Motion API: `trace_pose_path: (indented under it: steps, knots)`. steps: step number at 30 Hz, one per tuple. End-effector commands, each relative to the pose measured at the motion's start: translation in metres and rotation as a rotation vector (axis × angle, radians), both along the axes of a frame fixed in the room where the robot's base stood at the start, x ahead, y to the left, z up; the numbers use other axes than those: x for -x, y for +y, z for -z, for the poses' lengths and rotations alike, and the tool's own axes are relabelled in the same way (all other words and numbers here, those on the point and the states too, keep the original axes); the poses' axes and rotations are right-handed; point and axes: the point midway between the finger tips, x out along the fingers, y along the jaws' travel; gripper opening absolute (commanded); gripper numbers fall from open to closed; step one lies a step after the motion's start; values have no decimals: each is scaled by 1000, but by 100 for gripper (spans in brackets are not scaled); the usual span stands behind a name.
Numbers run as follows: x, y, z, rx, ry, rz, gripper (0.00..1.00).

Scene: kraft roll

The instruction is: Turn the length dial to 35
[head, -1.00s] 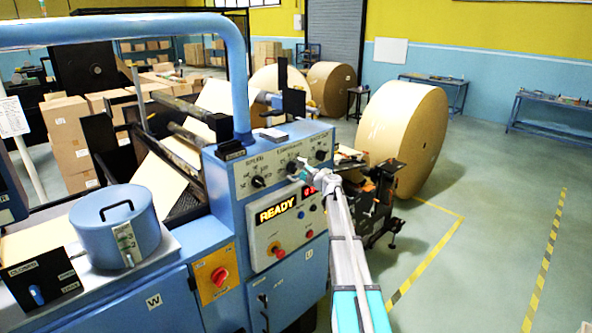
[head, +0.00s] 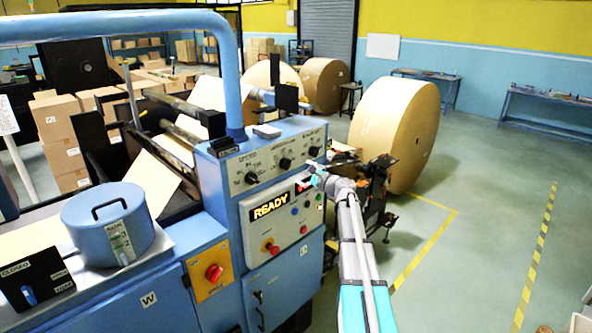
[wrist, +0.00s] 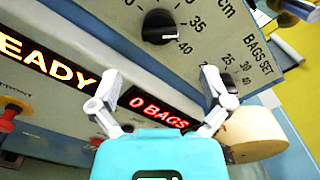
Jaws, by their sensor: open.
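The length dial is the black knob (wrist: 160,26) under the "cm" mark in the wrist view, with 35 and 40 printed beside it. A white mark shows on its lower side, near 40; I cannot tell the exact setting. In the head view it appears to be the middle knob (head: 285,163) on the sloped grey panel. My gripper (wrist: 160,84) is open and empty, its two fingertips wide apart, below the dial and not touching it. In the head view my gripper (head: 311,172) is in front of the panel's right part, below the knobs.
The BAGS SET knob (wrist: 229,80) lies right of the length dial, partly behind my right finger. A "0 BAGS" display (wrist: 160,112) shows between the fingers, and a READY display (head: 270,206) to the left. A red button (head: 270,247) projects below. Floor is free at right.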

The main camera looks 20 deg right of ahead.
Motion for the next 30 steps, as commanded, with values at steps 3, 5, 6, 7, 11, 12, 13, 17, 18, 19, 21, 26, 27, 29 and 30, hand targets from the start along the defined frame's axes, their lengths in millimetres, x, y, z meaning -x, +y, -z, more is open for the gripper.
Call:
trace_pose_path:
  steps: [3,5,6,7,11,12,13,17,18,19,21,26,27,29,30]
  knots:
    - [18,-6,0,0,0,1,99]
    - [23,-8,0,0,0,1,99]
    - [26,-9,0,0,0,1,99]
    - [28,-10,0,0,1,1,99]
    - [33,-12,0,0,0,0,99]
    - [34,-12,0,0,0,0,99]
    - [34,-13,0,0,0,0,99]
    - [34,-13,0,0,0,0,99]
    - [34,-13,0,0,0,0,99]
    - [34,-13,0,0,0,0,99]
    - [34,-13,0,0,0,0,99]
    - [33,-12,0,0,0,0,99]
    - [33,-12,0,0,0,0,99]
    - [33,-12,0,0,0,0,99]
    - [34,-11,1,4,1,-2,99]
